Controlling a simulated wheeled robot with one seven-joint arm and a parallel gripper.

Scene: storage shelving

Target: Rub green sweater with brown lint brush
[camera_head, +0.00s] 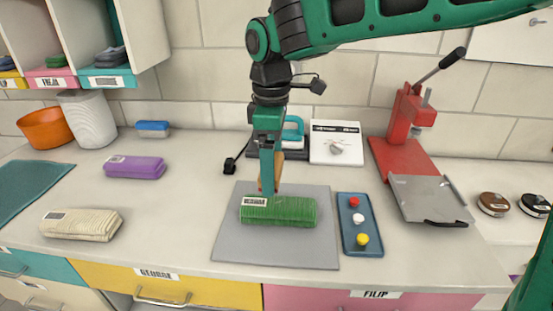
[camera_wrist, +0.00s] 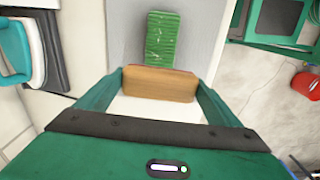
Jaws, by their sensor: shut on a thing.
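The green sweater (camera_head: 285,211) lies folded on a grey mat (camera_head: 277,251) on the counter. A label sits at its left end. It also shows in the wrist view (camera_wrist: 162,38), with pale specks on its top. My gripper (camera_head: 268,184) points down at the back left part of the sweater. It is shut on the brown lint brush (camera_wrist: 160,83), which spans the space between its fingers. In the head view the brush (camera_head: 277,171) is mostly hidden behind the gripper. I cannot tell whether the brush touches the sweater.
A blue tray (camera_head: 347,242) with coloured knobs stands right of the mat, near a red press (camera_head: 404,150). A purple folded cloth (camera_head: 136,167) and a cream one (camera_head: 82,224) lie to the left.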

